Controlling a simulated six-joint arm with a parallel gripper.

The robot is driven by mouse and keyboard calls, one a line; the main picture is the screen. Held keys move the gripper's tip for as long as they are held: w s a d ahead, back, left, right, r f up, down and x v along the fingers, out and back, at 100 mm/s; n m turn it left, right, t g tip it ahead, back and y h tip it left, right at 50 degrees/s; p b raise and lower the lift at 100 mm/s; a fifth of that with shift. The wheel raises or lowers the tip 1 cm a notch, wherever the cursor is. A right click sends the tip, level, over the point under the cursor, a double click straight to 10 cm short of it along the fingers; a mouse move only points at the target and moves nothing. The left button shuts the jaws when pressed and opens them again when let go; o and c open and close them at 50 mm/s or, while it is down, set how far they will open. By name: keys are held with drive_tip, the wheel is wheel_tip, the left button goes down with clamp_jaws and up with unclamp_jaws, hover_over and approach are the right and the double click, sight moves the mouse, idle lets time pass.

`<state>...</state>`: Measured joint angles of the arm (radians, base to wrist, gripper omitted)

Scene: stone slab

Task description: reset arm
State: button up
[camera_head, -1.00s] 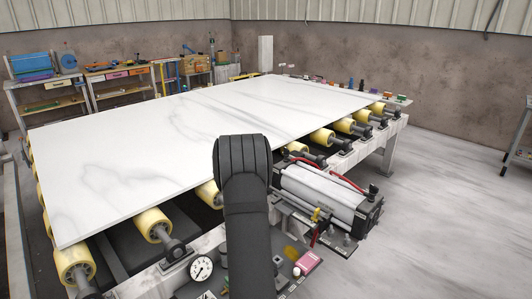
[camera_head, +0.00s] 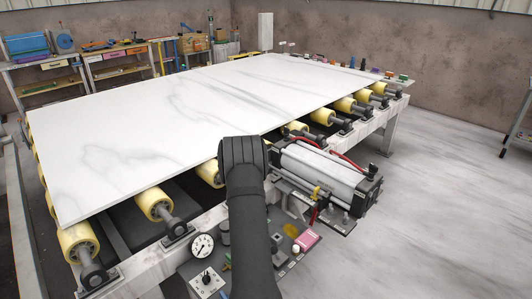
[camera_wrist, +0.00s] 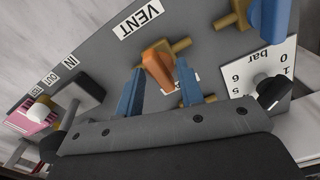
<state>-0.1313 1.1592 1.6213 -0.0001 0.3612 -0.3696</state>
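My gripper (camera_wrist: 160,68) shows in the wrist view as two blue fingers set apart, reaching over a grey control panel (camera_wrist: 95,45). An orange valve handle (camera_wrist: 157,66) on a brass fitting lies between the fingertips, beside a VENT label (camera_wrist: 140,20). Gaps show on both sides of the handle, and nothing appears gripped. In the head view my dark arm link stands in front of the panel (camera_head: 188,278) and hides the gripper.
A blue-handled valve (camera_wrist: 268,25) and a black knob on a bar scale (camera_wrist: 270,92) sit close right. A pink item (camera_head: 306,241), a pressure gauge (camera_head: 201,246) and a cylinder (camera_head: 325,175) are near the arm. A marble slab (camera_head: 190,115) lies on yellow rollers (camera_head: 154,204).

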drive_tip(key=m, duration=0.6)
drive_tip(key=shift+m, duration=0.4)
idle(0.5)
drive_tip(key=shift+s+d+r+n, duration=0.15)
drive_tip(key=shift+s+r+n, duration=0.1)
drive_tip(key=shift+r+n, duration=0.35)
drive_tip(key=s+d+r+n+t+y, duration=0.1)
drive_tip(key=s+d+r+n+t, duration=0.2)
drive_tip(key=r, duration=0.4)
drive_tip(key=s+d+r+n+t+y, duration=0.1)
drive_tip(key=s+r+n+y, duration=0.1)
drive_tip(key=r+n, duration=0.45)
drive_tip(key=shift+m+g, duration=0.3)
drive_tip(key=shift+m, duration=0.65)
drive_tip(key=x, duration=1.6)
drive_tip(key=shift+w+d+r, duration=0.1)
drive_tip(key=shift+w, duration=0.15)
